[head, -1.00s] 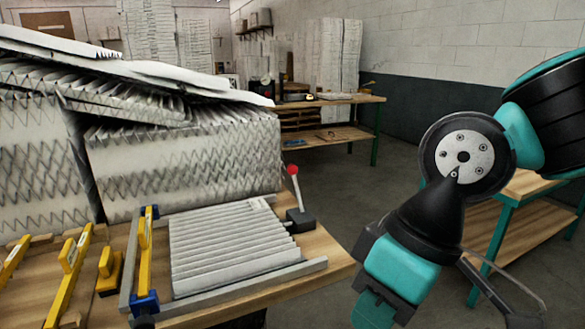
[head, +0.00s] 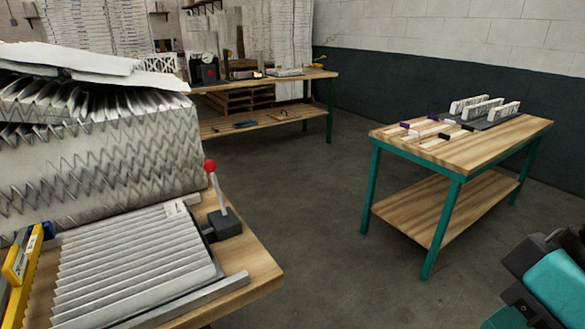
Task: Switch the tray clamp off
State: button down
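The clamp lever (head: 217,194) has a red ball knob on a white rod and rises from a dark grey base block (head: 224,223). It stands at the right end of the tray on the near left bench. The rod leans slightly to the left at its top. The tray (head: 190,300) has grey rails around a pale pleated filter (head: 135,262). Part of my arm, teal and black, shows at the lower right corner, far from the lever. My gripper's fingers are not in view.
Large stacked pleated filters (head: 100,150) stand behind the tray. A yellow clamp bar (head: 22,260) is at the left edge. A wooden table with green legs (head: 455,150) stands at the right, and another bench (head: 265,80) at the back. Open floor (head: 300,215) lies between them.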

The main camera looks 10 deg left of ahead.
aim_at(210, 166)
jog(key=z, duration=0.1)
jog(key=i, duration=3.55)
jog(key=u, duration=2.9)
